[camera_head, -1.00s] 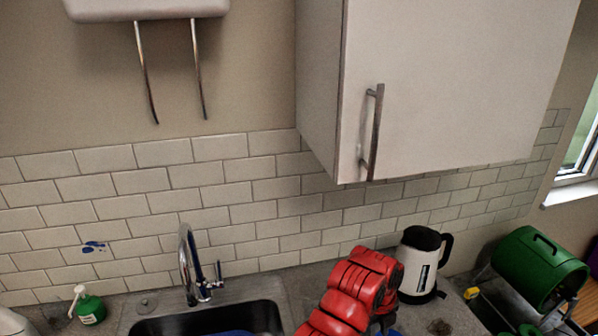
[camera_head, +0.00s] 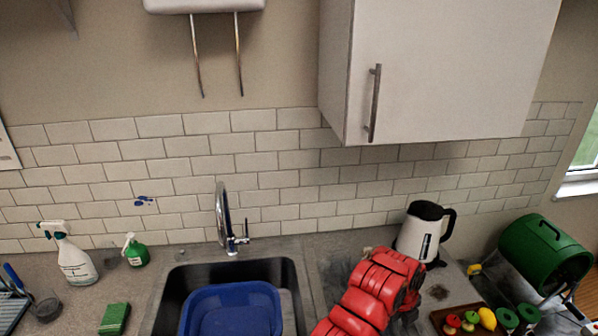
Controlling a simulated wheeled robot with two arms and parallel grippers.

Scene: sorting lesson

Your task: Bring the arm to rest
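My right gripper is not in view.
A blue basin (camera_head: 236,297) sits in the sink (camera_head: 174,285) below a tap (camera_head: 224,220). The kettle (camera_head: 415,232) stands behind my arm. A brown tray (camera_head: 441,315) with fruit lies right. A white cupboard (camera_head: 450,70) hangs above. Spray bottles (camera_head: 77,262) stand left.

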